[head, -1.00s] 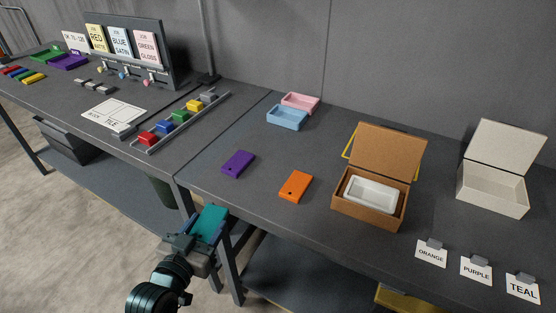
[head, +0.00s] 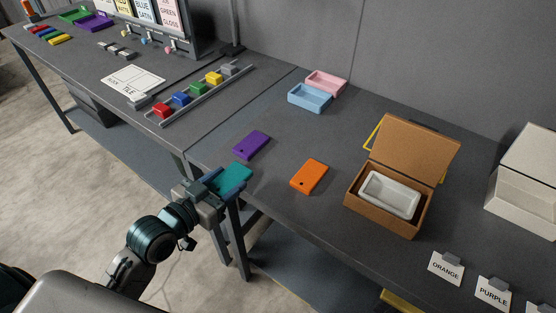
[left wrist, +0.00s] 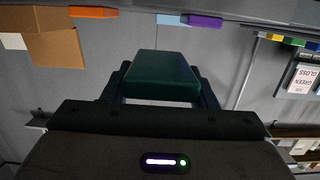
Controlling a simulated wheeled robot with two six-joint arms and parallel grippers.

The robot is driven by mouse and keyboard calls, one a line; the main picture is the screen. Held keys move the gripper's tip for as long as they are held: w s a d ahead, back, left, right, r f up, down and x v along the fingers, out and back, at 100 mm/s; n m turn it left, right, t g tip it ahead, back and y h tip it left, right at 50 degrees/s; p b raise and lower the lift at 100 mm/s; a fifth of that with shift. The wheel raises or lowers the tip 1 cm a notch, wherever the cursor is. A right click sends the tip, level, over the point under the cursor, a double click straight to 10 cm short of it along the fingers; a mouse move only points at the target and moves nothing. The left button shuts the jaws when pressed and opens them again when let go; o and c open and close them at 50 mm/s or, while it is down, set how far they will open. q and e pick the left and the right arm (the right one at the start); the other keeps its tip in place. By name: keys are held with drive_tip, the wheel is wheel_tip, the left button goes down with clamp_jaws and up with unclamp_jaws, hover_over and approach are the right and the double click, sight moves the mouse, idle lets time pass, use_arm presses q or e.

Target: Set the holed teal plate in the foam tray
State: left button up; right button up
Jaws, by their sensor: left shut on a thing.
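My left gripper (head: 226,186) is shut on the teal plate (head: 237,177), holding it at the table's front edge, just in front of the purple plate. In the left wrist view the teal plate (left wrist: 160,75) sits between the two fingers; I cannot make out its hole. A white tray (head: 368,201), which looks like the foam tray, lies inside an open brown box (head: 381,223) to the right, well apart from the gripper. My right gripper is not in view.
Blue (head: 309,98) and pink (head: 326,83) trays stand behind. A white box (head: 525,205) stands far right, with label cards (head: 446,268) at the front. Bare tabletop surrounds the plates.

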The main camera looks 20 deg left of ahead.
use_arm(q)
drive_tip(key=p, duration=0.3)
hover_over(275, 165)
drive_tip(key=s, duration=0.1)
drive_tip(key=shift+s+a+f, duration=0.15)
drive_tip(key=shift+a+f, duration=0.15)
drive_tip(key=shift+f, duration=0.3)
drive_tip(key=shift+w+d+f, duration=0.2)
drive_tip(key=shift+w+f, duration=0.15)
drive_tip(key=shift+f, duration=0.25)
drive_tip(key=shift+w+d+f, duration=0.15)
drive_tip(key=shift+w+f, duration=0.15)
drive_tip(key=shift+f, duration=0.25)
drive_tip(key=shift+f+p, duration=0.35)
drive_tip(key=shift+f, duration=0.15)
drive_tip(key=shift+f+b, duration=0.25)
drive_tip(key=shift+b, duration=0.05)
drive_tip(key=o, duration=0.9)
drive_tip(key=shift+o, duration=0.8)
drive_tip(key=shift+r, duration=0.1)
